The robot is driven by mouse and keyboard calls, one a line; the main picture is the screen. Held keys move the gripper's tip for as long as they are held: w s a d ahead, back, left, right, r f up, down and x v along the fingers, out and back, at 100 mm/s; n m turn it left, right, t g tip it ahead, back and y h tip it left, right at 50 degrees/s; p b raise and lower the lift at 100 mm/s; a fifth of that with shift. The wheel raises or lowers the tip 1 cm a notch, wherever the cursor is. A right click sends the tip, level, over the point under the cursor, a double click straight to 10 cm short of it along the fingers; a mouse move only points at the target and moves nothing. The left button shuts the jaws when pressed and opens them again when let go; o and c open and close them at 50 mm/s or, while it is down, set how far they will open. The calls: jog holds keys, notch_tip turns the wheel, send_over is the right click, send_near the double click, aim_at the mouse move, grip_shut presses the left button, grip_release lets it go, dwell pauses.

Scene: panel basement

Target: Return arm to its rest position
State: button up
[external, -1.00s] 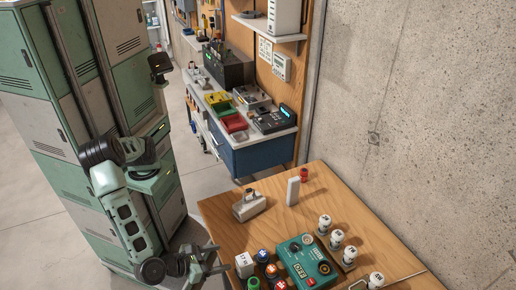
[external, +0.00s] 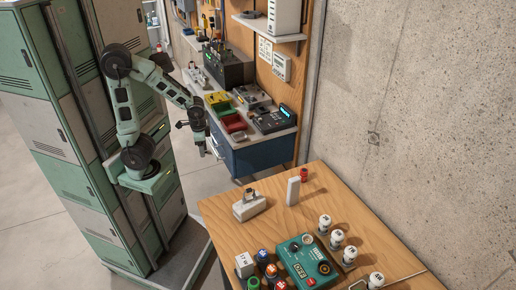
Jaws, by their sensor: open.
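My arm (external: 122,105) stands folded upward from its base beside the lockers, its elbow high and its forearm reaching right. My gripper (external: 213,153) hangs downward at the end of the arm, in front of the blue workbench as seen here. It is open and appears empty; its fingers are small and partly merge with the bench behind. It is up and to the left of the wooden table (external: 228,212), apart from everything on it.
Green lockers (external: 50,110) stand left. The blue workbench (external: 262,152) with bins is behind. A concrete wall (external: 430,100) is at right.

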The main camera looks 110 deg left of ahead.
jog(key=shift+s+n, duration=0.9)
jog(key=shift+s, duration=0.05)
dwell(0.5)
